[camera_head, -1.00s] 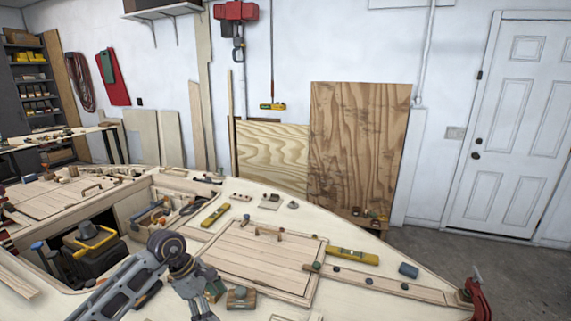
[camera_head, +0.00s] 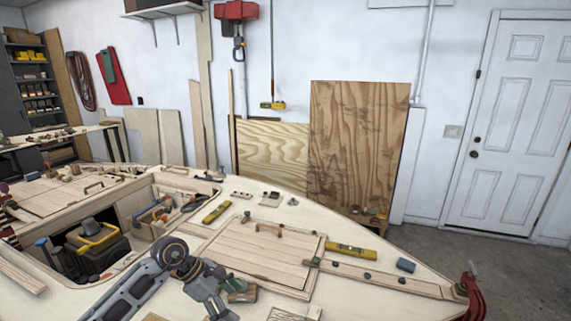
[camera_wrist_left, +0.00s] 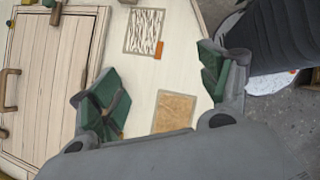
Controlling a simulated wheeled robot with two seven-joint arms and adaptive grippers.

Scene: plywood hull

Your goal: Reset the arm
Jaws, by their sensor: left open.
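My left arm reaches in from the bottom of the head view, over the pale plywood deck. Its gripper (camera_head: 238,290) is low over the deck, in front of the hatch panel (camera_head: 258,252). In the left wrist view my left gripper (camera_wrist_left: 160,88) has its green-padded fingers spread wide, with deck between them. A dark brownish curved piece shows against the left finger; I cannot tell whether it is part of the finger or a separate thing. A small wooden block (camera_head: 247,295) is partly hidden behind the gripper in the head view. My right gripper is out of view.
A yellow level (camera_head: 350,251) and a long wooden strip (camera_head: 385,280) lie right of the hatch. A red clamp (camera_head: 470,296) grips the deck's right tip. An open bay holds a yellow-handled toolbox (camera_head: 97,240). The wrist view shows a patterned rectangle (camera_wrist_left: 145,30) and tan rectangle (camera_wrist_left: 175,111).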

